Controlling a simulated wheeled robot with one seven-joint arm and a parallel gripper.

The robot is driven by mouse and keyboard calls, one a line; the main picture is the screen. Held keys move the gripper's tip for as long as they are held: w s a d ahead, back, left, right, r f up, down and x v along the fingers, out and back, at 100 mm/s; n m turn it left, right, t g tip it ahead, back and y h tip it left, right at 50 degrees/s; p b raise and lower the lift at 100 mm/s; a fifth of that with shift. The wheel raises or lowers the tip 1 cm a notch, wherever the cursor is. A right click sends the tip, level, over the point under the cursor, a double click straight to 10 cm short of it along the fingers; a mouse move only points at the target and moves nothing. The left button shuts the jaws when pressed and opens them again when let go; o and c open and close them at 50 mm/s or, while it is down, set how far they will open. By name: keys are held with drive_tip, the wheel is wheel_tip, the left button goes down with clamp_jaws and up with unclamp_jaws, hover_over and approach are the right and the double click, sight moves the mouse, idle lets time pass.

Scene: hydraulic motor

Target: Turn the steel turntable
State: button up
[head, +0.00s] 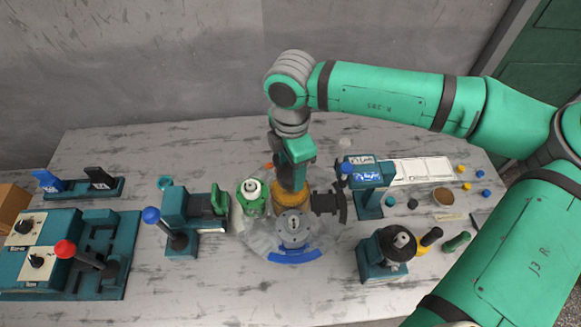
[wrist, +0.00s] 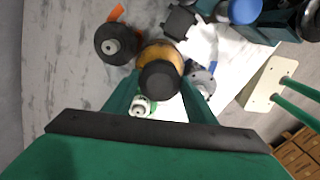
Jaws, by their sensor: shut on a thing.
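The steel turntable (head: 262,241) is a pale grey disc near the middle of the table in the head view, mostly covered by the parts around its rim. A yellow-brown post with a dark cap (wrist: 160,72) stands at its middle; its ribbed yellow body (head: 290,197) also shows in the head view. My gripper (head: 292,180) reaches down onto this post from above. In the wrist view my gripper's green fingers (wrist: 158,85) are on either side of the post, shut on it. The fingertips' contact is partly hidden by the post.
Around the post are a green-ringed part (head: 251,197), a grey flange (head: 293,229), a blue arc (head: 295,257) and a black bracket (head: 328,203). Teal lever fixtures stand at left (head: 178,240) and right (head: 383,255). The table front is mostly clear.

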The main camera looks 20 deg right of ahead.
drive_tip(key=o, duration=1.5)
wheel_tip(320, 180, up, 11)
drive_tip(key=shift+f, duration=0.1)
drive_tip(key=shift+a, duration=0.15)
